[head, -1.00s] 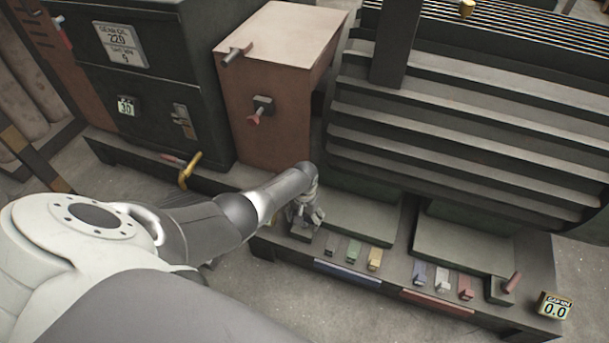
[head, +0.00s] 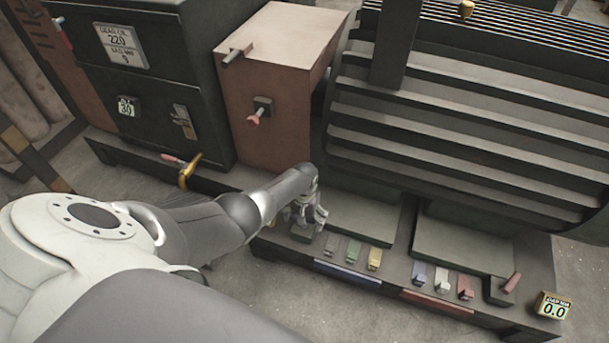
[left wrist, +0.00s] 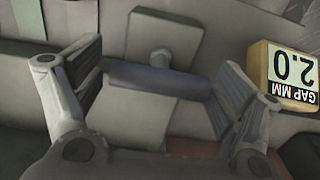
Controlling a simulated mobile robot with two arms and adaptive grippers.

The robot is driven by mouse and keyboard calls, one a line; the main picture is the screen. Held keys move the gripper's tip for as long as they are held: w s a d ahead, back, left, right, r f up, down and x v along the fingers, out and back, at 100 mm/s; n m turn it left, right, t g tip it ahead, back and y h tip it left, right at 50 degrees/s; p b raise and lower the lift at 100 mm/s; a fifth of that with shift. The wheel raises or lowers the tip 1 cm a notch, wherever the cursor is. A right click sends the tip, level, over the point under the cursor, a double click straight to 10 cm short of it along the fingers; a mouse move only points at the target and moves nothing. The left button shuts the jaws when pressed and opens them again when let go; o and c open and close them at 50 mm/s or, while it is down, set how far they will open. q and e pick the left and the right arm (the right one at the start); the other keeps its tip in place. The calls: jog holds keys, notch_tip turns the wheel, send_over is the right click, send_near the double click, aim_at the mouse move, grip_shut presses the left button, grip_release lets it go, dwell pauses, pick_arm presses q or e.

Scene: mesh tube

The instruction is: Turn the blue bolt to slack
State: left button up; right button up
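The blue bolt (left wrist: 158,80) shows in the left wrist view as a dark blue bar lying crosswise in front of a grey block with a pale stem. My left gripper (left wrist: 160,85) has its fingers spread, one near each end of the bar; I cannot tell whether they touch it. In the head view my left gripper (head: 312,220) is low at the near left corner of the motor base and hides the bolt. A yellow gauge (left wrist: 287,75) right of the bolt reads GAP MM 2.0, upside down. My right gripper is not in view.
Grey, green and yellow blocks (head: 353,251) sit right of the gripper above a blue strip (head: 347,274). Further right are more small blocks, a red bolt (head: 511,283) and a gauge reading 0.0 (head: 553,307). The ribbed motor (head: 460,130) rises behind.

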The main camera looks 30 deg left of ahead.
pick_arm(q)
jog(key=shift+r, duration=0.1)
dwell(0.3)
notch_tip(320, 180, up, 12)
dwell(0.8)
dwell(0.4)
